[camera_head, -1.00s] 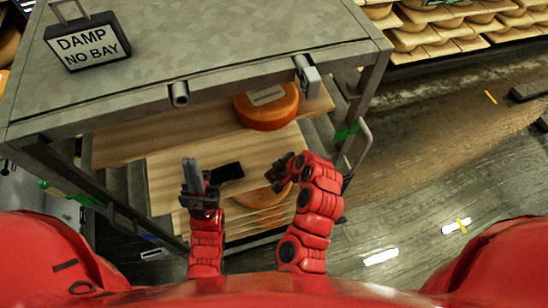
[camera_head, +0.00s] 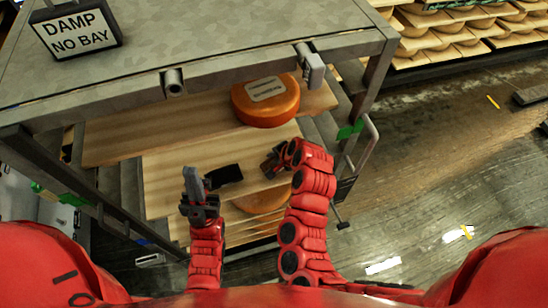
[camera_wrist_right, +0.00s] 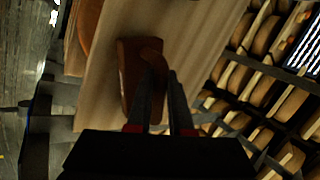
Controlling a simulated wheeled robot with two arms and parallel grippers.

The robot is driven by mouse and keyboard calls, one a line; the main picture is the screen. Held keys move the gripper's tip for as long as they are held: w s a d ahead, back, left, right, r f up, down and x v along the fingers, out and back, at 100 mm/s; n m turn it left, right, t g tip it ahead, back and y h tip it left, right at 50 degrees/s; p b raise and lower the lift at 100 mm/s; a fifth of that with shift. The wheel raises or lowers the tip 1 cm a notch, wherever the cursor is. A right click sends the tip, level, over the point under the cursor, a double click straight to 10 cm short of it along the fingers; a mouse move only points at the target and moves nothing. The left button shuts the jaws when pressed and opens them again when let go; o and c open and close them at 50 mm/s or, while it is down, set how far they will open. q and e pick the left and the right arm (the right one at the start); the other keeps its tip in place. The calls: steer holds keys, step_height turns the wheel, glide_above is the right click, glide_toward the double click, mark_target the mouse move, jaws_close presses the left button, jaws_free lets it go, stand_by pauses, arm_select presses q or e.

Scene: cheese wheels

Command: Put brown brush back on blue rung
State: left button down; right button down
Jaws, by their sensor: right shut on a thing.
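The brown brush (camera_wrist_right: 129,68) shows in the right wrist view, with its handle between the two fingers of my right gripper (camera_wrist_right: 162,82). My right gripper is shut on it, over a pale wooden board. In the head view my right gripper (camera_head: 271,163) is over the lower boards of the rack, and the brush is hard to make out there. My left gripper (camera_head: 193,185) points up in front of the boards; its finger gap is not clear. A small blue mark (camera_head: 142,241) is low on the rack's left side; I cannot tell whether it is the rung.
The grey-topped rack (camera_head: 220,50) carries a sign (camera_head: 76,32) and an orange cheese wheel (camera_head: 265,101) on an upper board. A dark flat thing (camera_head: 224,174) is between my grippers. A green tag (camera_head: 350,130) marks the right post. Floor at right is open.

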steer(key=c, duration=0.8)
jaws_free()
steer(key=shift+r, duration=0.1)
steer(key=shift+s+d+r, duration=0.25)
steer(key=shift+d+r, duration=0.05)
steer(key=shift+r, duration=0.2)
steer(key=v, duration=1)
steer(key=shift+s+d+r+p, duration=0.1)
steer(key=shift+s+r+p, duration=0.05)
steer(key=shift+r+p, duration=0.2)
steer(key=shift+f, duration=0.1)
